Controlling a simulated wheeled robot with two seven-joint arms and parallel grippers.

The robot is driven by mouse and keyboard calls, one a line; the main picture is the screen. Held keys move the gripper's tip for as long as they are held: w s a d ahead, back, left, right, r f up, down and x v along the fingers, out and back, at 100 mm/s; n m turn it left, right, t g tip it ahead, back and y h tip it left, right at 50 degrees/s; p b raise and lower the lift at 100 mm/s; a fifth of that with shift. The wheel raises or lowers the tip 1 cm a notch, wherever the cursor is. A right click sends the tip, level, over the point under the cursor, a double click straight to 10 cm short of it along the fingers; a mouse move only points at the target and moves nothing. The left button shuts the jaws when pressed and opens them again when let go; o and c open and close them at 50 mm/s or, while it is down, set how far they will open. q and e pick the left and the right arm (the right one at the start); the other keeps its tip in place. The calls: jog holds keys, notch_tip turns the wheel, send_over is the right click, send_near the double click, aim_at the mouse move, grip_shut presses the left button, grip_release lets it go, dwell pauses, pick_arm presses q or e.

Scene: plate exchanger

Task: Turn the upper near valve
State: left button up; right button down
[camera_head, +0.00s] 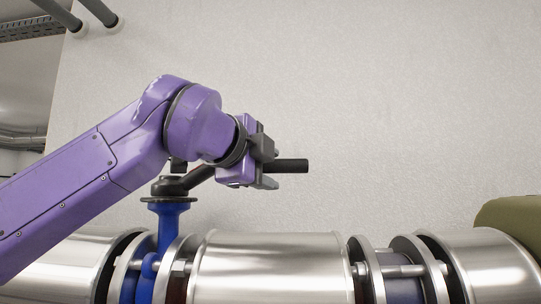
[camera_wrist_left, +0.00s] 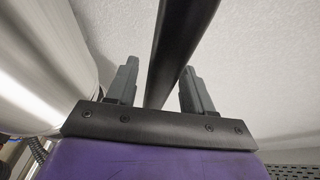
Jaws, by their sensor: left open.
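The valve has a blue body and neck (camera_head: 168,232) rising from the steel pipe, with a dark round flange on top. Its black lever handle (camera_head: 291,166) extends to the right, roughly level, and its tip sticks out past my gripper. My left gripper (camera_head: 266,164) is at the handle's outer part and hides a stretch of it. In the left wrist view the handle (camera_wrist_left: 181,40) runs between the two fingers of my open left gripper (camera_wrist_left: 160,66), with a visible gap on at least the left side. My right gripper is not in view.
A shiny steel pipe (camera_head: 270,262) with bolted flanges crosses the bottom; it also shows at the left of the wrist view (camera_wrist_left: 42,62). A pale wall (camera_head: 400,110) stands behind. An olive-green rounded thing (camera_head: 512,218) is at the right edge. Space above the pipe right of the handle is clear.

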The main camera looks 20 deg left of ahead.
pick_arm(q)
jog(key=shift+x, duration=1.25)
jog(key=shift+s+a, duration=0.1)
jog(key=shift+s, duration=0.55)
jog(key=shift+c, duration=0.7)
jog(key=shift+r, duration=0.1)
grip_shut()
jog(key=shift+s+m+h, duration=0.1)
jog(key=shift+m+h, duration=0.2)
jog(key=shift+h, duration=0.1)
